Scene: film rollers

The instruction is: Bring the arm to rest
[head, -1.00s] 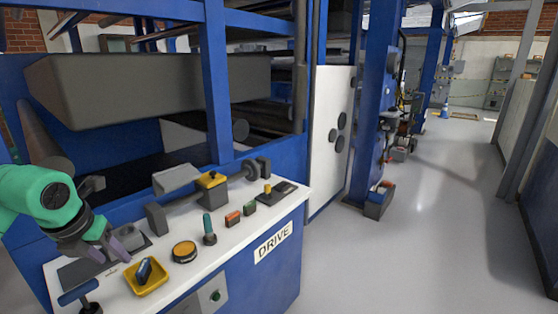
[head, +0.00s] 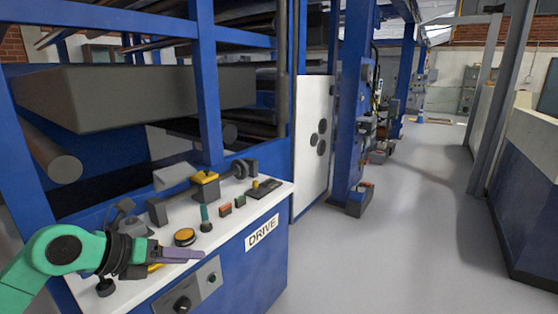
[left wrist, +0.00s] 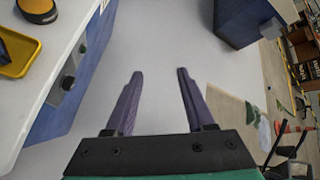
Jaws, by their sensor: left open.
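My left arm comes in from the left in the head view, green with a dark wrist. Its gripper (head: 182,254) reaches over the front of the white-topped DRIVE console (head: 262,198), pointing right. In the left wrist view the two purple fingers (left wrist: 158,100) stand apart with nothing between them, over grey floor. The yellow tray (left wrist: 22,48) lies on the console at the upper left of that view; in the head view it is mostly hidden behind the gripper. My right gripper does not show.
The console top holds a round black-and-yellow button (head: 185,237), a green-handled lever (head: 205,219), a red block (head: 225,210) and a green block (head: 240,201). A large blue-framed roller machine (head: 207,90) stands behind. The floor (head: 390,240) to the right is clear.

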